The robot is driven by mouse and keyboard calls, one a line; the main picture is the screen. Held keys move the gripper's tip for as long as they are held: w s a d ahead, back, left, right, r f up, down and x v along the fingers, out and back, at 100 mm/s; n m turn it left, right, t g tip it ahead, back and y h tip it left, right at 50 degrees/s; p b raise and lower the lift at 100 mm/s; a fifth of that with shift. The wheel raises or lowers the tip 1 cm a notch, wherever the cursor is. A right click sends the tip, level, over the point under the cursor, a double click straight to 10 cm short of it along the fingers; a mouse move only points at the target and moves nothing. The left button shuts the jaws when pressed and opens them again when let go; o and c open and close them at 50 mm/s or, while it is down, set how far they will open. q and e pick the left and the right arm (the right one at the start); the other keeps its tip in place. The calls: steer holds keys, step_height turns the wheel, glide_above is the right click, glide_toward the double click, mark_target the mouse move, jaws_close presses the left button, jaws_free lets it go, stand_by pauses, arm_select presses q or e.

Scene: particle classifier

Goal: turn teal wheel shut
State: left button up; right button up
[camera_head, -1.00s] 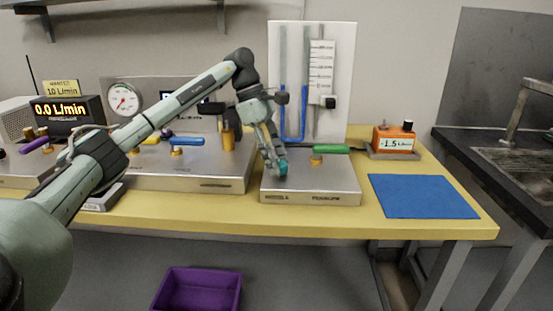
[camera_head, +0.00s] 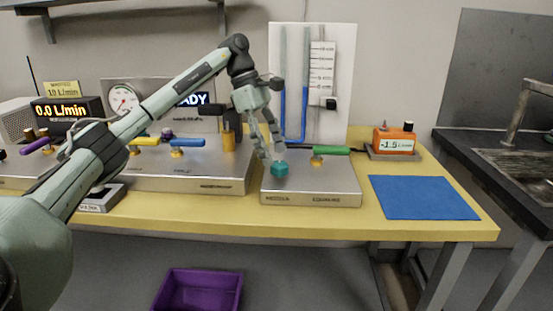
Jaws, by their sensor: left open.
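The teal wheel (camera_head: 280,169) is a small teal knob on the front left of the top of a metal box (camera_head: 325,187). My left gripper (camera_head: 271,153) points down just above and behind the wheel. Its fingers are open, and the wheel shows clear below them. I cannot tell whether a fingertip touches it. My right gripper is not in view.
A green lever (camera_head: 331,150) sits right of the wheel on the same box. A white panel (camera_head: 350,60) with blue-filled tubes stands behind. An orange meter (camera_head: 394,140) and a blue mat (camera_head: 423,197) lie to the right. A purple bin (camera_head: 198,290) is below the table.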

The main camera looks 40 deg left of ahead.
arm_select(q)
steer(key=v, duration=0.8)
steer(key=shift+r, duration=0.35)
steer(key=shift+a, duration=0.1)
